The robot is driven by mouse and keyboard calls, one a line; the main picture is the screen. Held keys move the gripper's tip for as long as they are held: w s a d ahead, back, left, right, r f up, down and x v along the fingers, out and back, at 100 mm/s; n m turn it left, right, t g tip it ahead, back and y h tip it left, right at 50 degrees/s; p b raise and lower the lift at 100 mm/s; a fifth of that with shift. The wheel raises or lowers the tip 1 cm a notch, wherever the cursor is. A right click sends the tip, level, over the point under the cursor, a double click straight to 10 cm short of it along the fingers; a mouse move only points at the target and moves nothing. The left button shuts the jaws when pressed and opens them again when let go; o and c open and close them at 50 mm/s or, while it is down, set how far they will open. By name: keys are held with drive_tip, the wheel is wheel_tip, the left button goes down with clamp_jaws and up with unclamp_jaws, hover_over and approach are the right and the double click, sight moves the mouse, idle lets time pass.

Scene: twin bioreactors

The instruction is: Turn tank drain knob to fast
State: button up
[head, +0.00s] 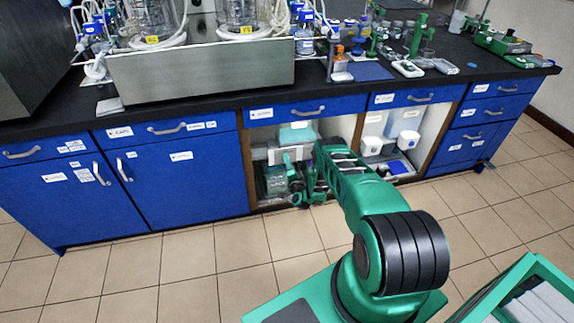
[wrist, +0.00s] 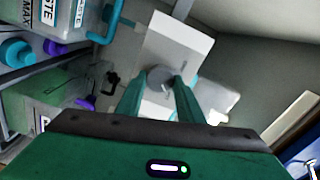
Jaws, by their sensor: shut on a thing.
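A grey round knob (wrist: 160,77) sits in front of a white panel (wrist: 180,40) in the wrist view. My gripper (wrist: 160,88) has its two green fingers on either side of the knob and is shut on it. Which setting the knob points to cannot be read. In the head view my arm reaches into an open compartment under the bench, and the gripper and knob cannot be made out clearly there.
Blue drawers and doors (head: 180,185) flank the open compartment on the left. White containers (head: 405,130) stand in the compartment to the right. The tiled floor (head: 190,280) in front is clear.

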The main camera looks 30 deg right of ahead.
drive_tip(key=shift+s+d+f+m, duration=0.15)
drive_tip(key=shift+d+m, duration=0.05)
drive_tip(key=shift+m, duration=0.4)
drive_tip(key=o, duration=1)
drive_tip(key=shift+o, duration=0.4)
drive_tip(key=shift+a, duration=0.1)
drive_tip(key=v, duration=1)
drive_tip(key=shift+s, duration=0.25)
drive_tip(key=shift+a, duration=0.1)
